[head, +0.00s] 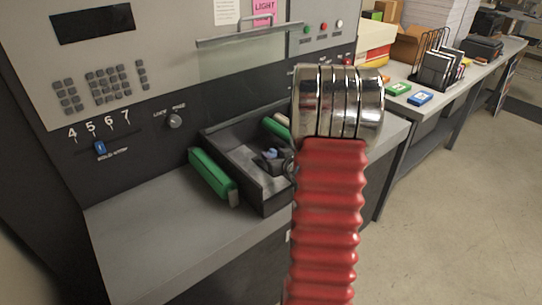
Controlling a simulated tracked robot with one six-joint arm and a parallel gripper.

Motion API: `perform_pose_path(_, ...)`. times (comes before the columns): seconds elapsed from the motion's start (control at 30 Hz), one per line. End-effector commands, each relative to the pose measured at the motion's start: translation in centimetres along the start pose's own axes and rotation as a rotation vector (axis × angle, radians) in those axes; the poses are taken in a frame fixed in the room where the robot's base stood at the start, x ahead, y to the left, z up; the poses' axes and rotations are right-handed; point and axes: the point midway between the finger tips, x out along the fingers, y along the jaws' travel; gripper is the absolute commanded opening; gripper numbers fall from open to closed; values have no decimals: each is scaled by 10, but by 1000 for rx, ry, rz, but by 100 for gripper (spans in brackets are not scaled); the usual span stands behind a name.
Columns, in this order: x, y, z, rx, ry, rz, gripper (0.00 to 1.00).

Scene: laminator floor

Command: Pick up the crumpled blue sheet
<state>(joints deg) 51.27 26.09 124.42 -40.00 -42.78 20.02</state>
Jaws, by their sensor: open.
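A small crumpled blue sheet (271,153) lies inside a dark open tray (262,193) on the grey ledge of the machine. My red ribbed arm with its chrome rings rises in front and covers the tray's right side. Dark finger-like parts of my gripper (277,162) show at the arm's left edge, low in the tray, close by the blue sheet. The gripper is open. Most of it is hidden behind my arm, and I cannot tell whether it touches the sheet.
A green roller (213,175) lies against the tray's left outside wall; another green piece (276,127) is at the tray's back. The machine panel (180,60) stands behind. A side table (400,70) at right holds boxes and a black rack (436,60). Floor at right is clear.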

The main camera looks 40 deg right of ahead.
Motion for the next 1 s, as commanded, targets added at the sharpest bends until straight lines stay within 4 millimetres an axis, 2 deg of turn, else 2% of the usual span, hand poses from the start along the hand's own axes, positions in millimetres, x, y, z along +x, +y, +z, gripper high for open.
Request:
perform_pose_path(0.57, 2, 0, 0, 0, 0, 0, 42)
perform_pose_path(0.93, 2, 0, 0, 0, 0, -1, 16)
perform_pose_path(1.0, 2, 0, 0, 0, 0, -1, 16)
